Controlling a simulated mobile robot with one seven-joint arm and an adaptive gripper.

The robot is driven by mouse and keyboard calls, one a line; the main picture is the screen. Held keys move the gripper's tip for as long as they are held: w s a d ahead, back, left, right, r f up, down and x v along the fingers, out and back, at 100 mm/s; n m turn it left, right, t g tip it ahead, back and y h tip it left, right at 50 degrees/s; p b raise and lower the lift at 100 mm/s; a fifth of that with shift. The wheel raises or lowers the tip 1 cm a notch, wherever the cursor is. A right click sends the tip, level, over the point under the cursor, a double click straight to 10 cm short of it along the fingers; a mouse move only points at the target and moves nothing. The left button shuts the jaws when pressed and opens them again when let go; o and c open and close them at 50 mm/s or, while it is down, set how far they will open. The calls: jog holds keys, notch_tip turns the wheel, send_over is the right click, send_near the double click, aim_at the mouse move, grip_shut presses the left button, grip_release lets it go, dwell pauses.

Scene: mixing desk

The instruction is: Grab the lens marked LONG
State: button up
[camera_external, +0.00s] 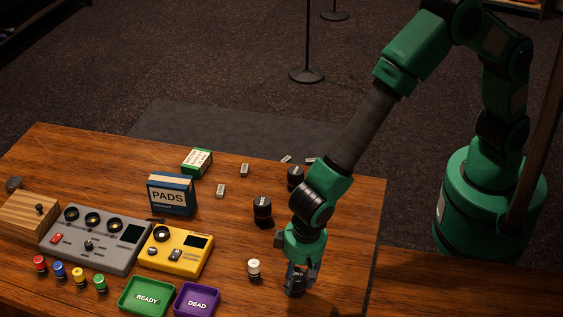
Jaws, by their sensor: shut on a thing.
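My gripper (298,268) points down near the front right of the wooden desk and is shut on a black cylindrical lens (295,285). The lens is upright, its base at or near the desk top; I cannot tell if it touches. A small pale mark shows on it, too small to read. A second black lens (262,212) stands upright to the left and farther back. A third black lens (295,177) stands behind my wrist, partly near the arm. I cannot read which lens is marked LONG.
A small white-topped jar (254,268) stands just left of my gripper. A purple DEAD tray (197,302) and a green READY tray (146,298) lie farther left. A yellow device (175,250), a grey mixer (96,240) and a blue PADS box (172,194) fill the left side.

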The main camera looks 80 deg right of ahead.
aim_at(298, 273)
jog(key=shift+r, duration=0.5)
notch_tip(298, 273, up, 3)
jog(key=shift+s+d+f+p, duration=0.1)
jog(key=shift+s+p, duration=0.05)
jog(key=shift+p, duration=0.35)
jog(key=s+d+r+p, duration=0.1)
jog(key=s+d, duration=0.9)
jog(key=s, duration=0.1)
jog(key=shift+s, duration=0.4)
